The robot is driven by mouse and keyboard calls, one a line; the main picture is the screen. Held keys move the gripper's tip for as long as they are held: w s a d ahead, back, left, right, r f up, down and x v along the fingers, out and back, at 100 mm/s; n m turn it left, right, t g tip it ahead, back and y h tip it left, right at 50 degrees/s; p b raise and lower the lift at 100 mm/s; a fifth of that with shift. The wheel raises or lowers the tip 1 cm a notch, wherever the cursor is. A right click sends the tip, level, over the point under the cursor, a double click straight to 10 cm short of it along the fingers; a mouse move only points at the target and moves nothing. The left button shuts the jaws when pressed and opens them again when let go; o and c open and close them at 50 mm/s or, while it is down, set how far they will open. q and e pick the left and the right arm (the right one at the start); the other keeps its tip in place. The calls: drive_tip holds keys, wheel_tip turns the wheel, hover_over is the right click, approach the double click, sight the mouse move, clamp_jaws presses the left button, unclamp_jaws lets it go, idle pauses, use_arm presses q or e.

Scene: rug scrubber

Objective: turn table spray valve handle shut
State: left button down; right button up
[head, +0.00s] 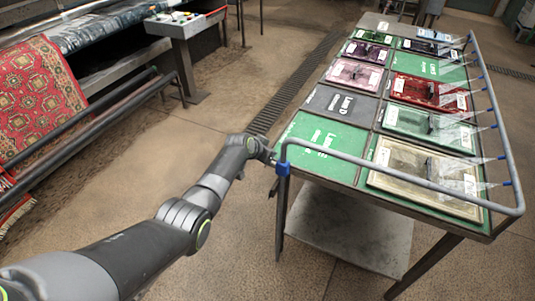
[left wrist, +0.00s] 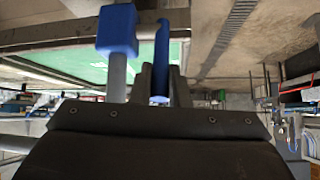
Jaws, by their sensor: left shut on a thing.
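The grey spray pipe (head: 400,182) runs around the table (head: 300,165) and has a blue valve (head: 283,169) at the near left corner. In the left wrist view the blue valve body (left wrist: 117,30) sits on the grey pipe (left wrist: 116,78). Just right of it is the long blue handle (left wrist: 162,45), which looks about parallel to the pipe there. My left gripper (head: 270,158) is at the corner, beside the valve. In the left wrist view its dark fingers (left wrist: 163,82) are shut on the handle, one on each side. The arm partly hides the grip in the head view. My right gripper is not in view.
Framed colored panels (head: 425,170) cover the tabletop, and mist sprays from blue nozzles (head: 508,184) along the right pipe. A lower shelf (head: 350,235) is under the table. A control stand (head: 187,45) and rug machine with a red rug (head: 38,90) stand left. Floor between is clear.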

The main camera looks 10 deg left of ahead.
use_arm(q)
drive_tip(key=shift+w+d+g+y+b, duration=0.15)
drive_tip(key=shift+w+g+y+b, duration=0.15)
drive_tip(key=shift+w+g+b, duration=0.6)
drive_tip(key=shift+d+r+g+b, duration=0.1)
drive_tip(key=shift+g+b, duration=0.4)
drive_tip(key=shift+b, duration=0.95)
drive_tip(key=c, duration=1.4)
unclamp_jaws()
drive_tip(key=p+v, duration=0.3)
drive_tip(key=shift+r, duration=0.25)
drive_tip(key=v, duration=1.4)
drive_tip(key=shift+s+d, duration=0.1)
drive_tip(key=shift+d, duration=0.2)
